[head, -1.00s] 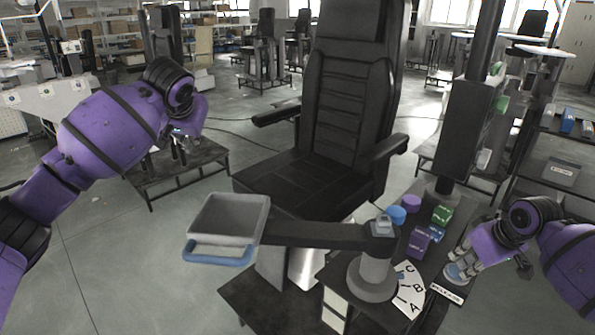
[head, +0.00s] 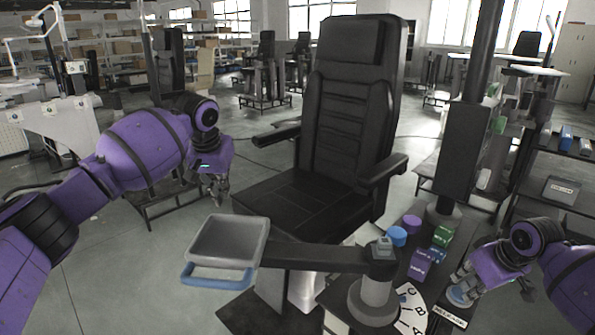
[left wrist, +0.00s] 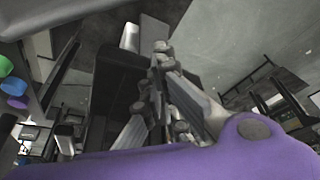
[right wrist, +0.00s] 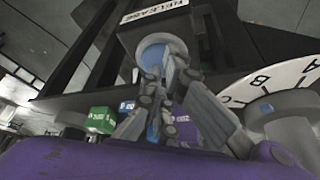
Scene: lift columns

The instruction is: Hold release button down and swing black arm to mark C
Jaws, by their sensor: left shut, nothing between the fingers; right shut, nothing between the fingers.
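The black arm (head: 318,256) reaches left from its grey pivot post (head: 374,298) to a grey tray (head: 229,240) with a blue handle (head: 216,278). The white dial (head: 412,308) with letters A, B and C lies right of the post; no pointer can be made out. My left gripper (head: 219,198) is shut and empty, above and behind the tray, apart from it. My right gripper (head: 464,283) is shut, its fingertips over the round blue release button (right wrist: 152,46) beside the RELEASE label (right wrist: 154,12). The fingers partly hide the button; I cannot tell whether it is pressed.
A black chair (head: 345,120) stands behind the arm. Purple (head: 420,264), green (head: 442,236) and blue blocks and knobs sit behind the dial, near a dark column (head: 466,150). Open floor (head: 130,270) lies left of the tray.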

